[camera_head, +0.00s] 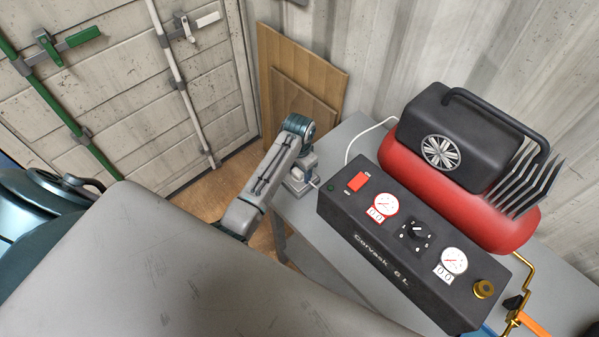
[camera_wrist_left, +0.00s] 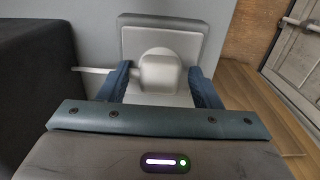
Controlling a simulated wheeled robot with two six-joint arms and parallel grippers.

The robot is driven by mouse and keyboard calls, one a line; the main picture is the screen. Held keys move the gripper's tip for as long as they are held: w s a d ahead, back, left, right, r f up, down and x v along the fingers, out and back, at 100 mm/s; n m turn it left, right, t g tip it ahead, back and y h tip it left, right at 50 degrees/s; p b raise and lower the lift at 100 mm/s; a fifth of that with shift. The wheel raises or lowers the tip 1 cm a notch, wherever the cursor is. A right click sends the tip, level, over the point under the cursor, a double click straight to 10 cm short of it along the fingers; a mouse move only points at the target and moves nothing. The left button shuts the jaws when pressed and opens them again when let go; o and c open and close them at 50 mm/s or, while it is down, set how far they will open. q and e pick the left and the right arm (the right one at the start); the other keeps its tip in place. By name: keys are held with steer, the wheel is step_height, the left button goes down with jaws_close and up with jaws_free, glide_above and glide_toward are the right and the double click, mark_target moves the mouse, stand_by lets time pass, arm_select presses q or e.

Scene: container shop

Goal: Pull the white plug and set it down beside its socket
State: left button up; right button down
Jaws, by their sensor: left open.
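The white plug (camera_wrist_left: 160,72) sits in the light grey socket (camera_wrist_left: 135,22) in the left wrist view, with its white cable (camera_wrist_left: 88,71) running off to the left. My left gripper (camera_wrist_left: 160,84) is open, with one blue finger on each side of the plug. I cannot tell whether the fingers touch it. In the head view my left gripper (camera_head: 301,165) is at the table's left end, and its wrist and arm hide most of the plug and socket. The white cable (camera_head: 351,143) curves there from behind the compressor. My right gripper is not in view.
A black control panel (camera_head: 345,228) with dials and a red switch stands close right of the gripper. A red compressor tank (camera_head: 398,160) with a black motor cover lies behind it. The grey table (camera_head: 352,127) has a bare strip near the socket. Wooden boards (camera_head: 300,85) lean against the wall.

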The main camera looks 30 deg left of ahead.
arm_select(q)
steer(key=shift+r+p, duration=0.1)
steer(key=shift+p, duration=0.3)
stand_by(0.3)
stand_by(0.6)
jaws_close()
steer(key=shift+r, duration=2.95)
